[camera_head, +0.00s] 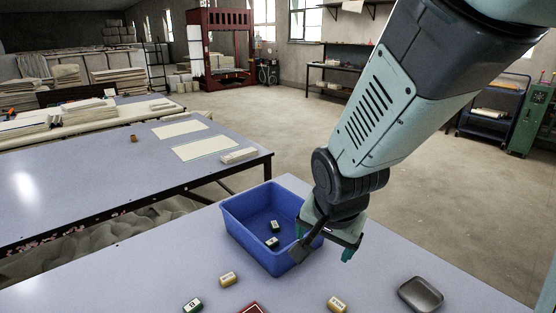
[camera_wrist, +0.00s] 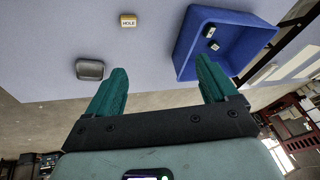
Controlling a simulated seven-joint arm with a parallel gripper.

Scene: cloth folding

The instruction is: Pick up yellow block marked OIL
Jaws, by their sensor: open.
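Two yellow blocks lie on the near table in the head view. One yellow block (camera_head: 228,279) is left of centre, in front of the blue bin; its label is too small to read. The other yellow block (camera_head: 337,304) is at the bottom, right of centre. The wrist view shows one yellow block (camera_wrist: 128,21) whose label appears to read HOLE. I cannot read OIL on any block. My gripper (camera_head: 323,252) is open and empty above the table, at the bin's right side. Its fingers (camera_wrist: 163,70) are apart in the wrist view, with nothing between them.
The blue bin (camera_head: 240,228) holds two dark green and white blocks (camera_head: 272,242). A green and white block (camera_head: 193,305) and a partly cut-off red object (camera_head: 251,308) lie at the bottom edge. A grey metal dish (camera_head: 421,294) is at right. Clear table lies between.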

